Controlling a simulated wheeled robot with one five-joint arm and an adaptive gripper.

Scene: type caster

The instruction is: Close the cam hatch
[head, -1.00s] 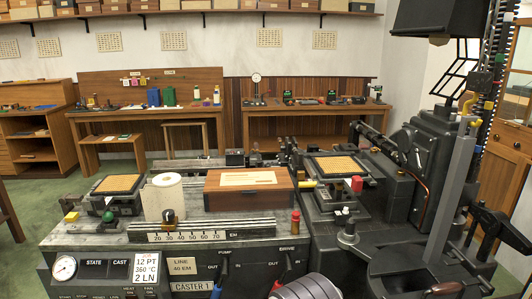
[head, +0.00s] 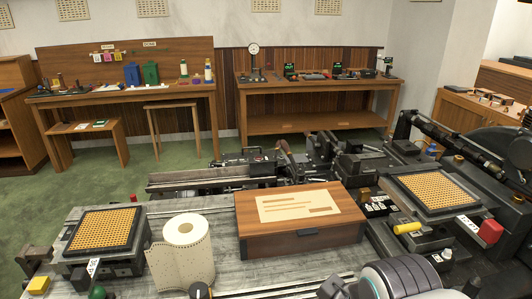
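I cannot make out a cam hatch for certain in the head view, so I cannot tell how it stands. The dark caster machine (head: 145,287) fills the front of the view, with its upper surface showing. Its front panel is below the frame. On the right is a bed with a perforated gold matrix grid (head: 437,191), and dark rounded machine housings (head: 475,160) lie beyond it. A grey ribbed cylindrical part (head: 405,279) shows at the bottom edge, and it may be part of my arm. No gripper fingers can be seen.
A closed wooden box (head: 298,238) and a white paper roll (head: 184,230) stand on the machine top. Another gold grid (head: 104,229) is at left, and a red knob (head: 490,232) at right. Workbenches (head: 318,82) line the back wall.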

